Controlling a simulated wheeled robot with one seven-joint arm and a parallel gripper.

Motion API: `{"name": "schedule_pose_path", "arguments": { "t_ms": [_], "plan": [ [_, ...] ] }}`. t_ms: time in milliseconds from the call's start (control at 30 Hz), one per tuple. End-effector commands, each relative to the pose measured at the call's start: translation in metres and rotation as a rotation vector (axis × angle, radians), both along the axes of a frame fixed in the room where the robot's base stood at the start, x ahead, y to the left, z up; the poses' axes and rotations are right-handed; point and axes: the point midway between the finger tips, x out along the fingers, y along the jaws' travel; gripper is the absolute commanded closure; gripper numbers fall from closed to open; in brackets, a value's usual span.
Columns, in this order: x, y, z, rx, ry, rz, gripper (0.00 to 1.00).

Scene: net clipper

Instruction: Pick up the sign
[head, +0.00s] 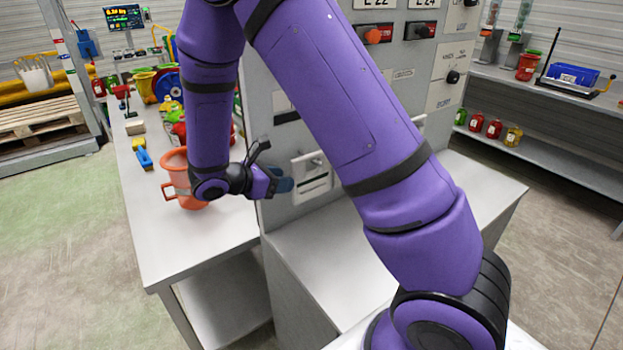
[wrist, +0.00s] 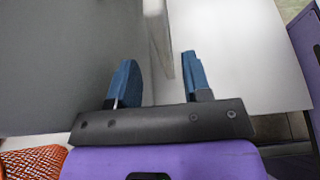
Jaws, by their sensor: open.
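A white square plate (head: 312,176) with a dark slot and a small knob is on the grey cabinet's front, just right of my gripper (head: 284,185). It may be the sign, but I cannot tell for sure. My gripper is open, with its blue fingers pointing toward the cabinet. In the wrist view the two blue fingers of my gripper (wrist: 158,62) stand apart. A thin pale upright edge (wrist: 158,30) lies ahead, between and beyond them. I cannot tell whether it is the sign's edge, and no contact is clear.
The grey cabinet (head: 285,125) stands close beside my gripper. An orange jug (head: 176,172) is on the left bench (head: 170,240), beside my arm. Blue and yellow blocks (head: 141,152) lie farther back. The bench's near end and the low grey top (head: 330,265) are clear.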

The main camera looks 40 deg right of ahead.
Motion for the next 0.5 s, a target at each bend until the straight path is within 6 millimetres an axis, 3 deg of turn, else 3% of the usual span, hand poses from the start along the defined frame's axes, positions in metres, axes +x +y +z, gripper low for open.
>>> {"name": "schedule_pose_path", "arguments": {
  "t_ms": [500],
  "plan": [
    [-0.005,-0.052,-0.021,0.0,0.0,-0.002,0.55]
  ]
}}
